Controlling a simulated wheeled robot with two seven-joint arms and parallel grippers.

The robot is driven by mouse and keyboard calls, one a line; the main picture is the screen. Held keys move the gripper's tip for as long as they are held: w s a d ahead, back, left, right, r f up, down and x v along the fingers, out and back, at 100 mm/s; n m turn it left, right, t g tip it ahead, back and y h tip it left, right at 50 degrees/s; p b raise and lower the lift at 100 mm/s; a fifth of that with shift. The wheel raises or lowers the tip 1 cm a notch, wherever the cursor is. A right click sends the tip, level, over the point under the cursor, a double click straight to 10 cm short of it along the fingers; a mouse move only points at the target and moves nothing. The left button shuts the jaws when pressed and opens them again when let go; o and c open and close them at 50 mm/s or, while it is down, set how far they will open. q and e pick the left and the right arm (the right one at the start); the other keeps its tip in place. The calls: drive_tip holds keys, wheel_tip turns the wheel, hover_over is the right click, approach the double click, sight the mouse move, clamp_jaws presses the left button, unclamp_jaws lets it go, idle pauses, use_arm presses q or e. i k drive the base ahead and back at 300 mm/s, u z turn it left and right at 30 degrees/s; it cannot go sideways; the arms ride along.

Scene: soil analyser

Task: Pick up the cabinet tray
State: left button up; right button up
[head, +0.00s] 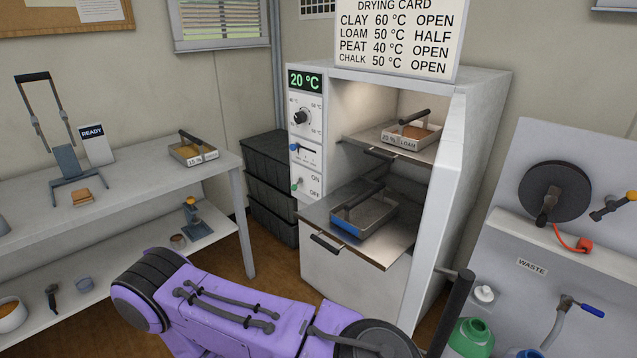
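The drying cabinet (346,274) stands open at centre right. One tray (408,134), marked "20 % LOAM", holds brown soil and has a dark handle; it sits on the upper shelf (362,139). I cannot tell which of the two is the cabinet tray. A purple arm of mine crosses the bottom of the view, apart from both trays in the picture. Neither gripper shows.
The control panel (304,150) reads 20 °C. A drying card (400,35) stands on top. Dark stacked crates (270,190) are left of the cabinet. Another soil tray (193,152) is on the left bench (130,195). A waste unit (540,190) stands right.

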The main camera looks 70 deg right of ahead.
sight(360, 216)
drive_tip(key=i, duration=0.6)
drive_tip(key=z, duration=0.95)
drive_tip(key=i, duration=1.7)
drive_tip(key=z, duration=2.9)
